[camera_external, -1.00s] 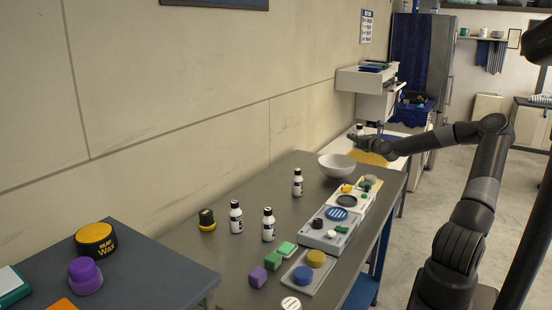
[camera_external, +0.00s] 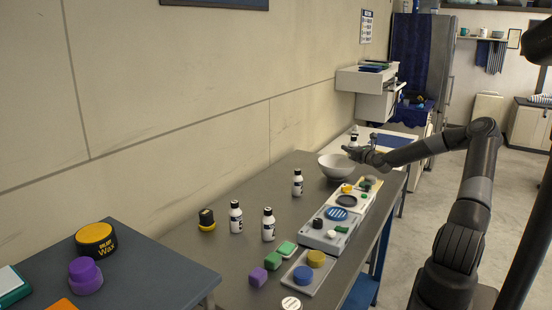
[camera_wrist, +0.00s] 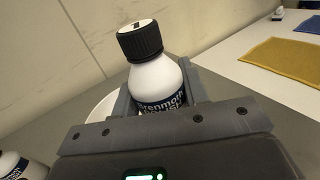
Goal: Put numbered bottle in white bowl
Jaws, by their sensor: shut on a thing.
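My gripper (camera_wrist: 160,95) is shut on a white bottle (camera_wrist: 158,78) with a black ribbed cap; a dark mark shows on the white cap top. In the external view, my gripper (camera_external: 352,152) and the held bottle (camera_external: 354,138) are above the white bowl (camera_external: 335,165), near its right rim. In the wrist view, part of the bowl (camera_wrist: 101,110) shows behind the gripper; its inside is mostly hidden. Several similar bottles stand on the grey table, among them one near the bowl (camera_external: 297,183), one at left (camera_external: 236,217) and one in front (camera_external: 268,224).
The grey table (camera_external: 200,255) runs along the wall. Trays with pucks and small blocks (camera_external: 330,228) line its right edge. A yellow cloth (camera_wrist: 285,62) lies on a white surface beyond.

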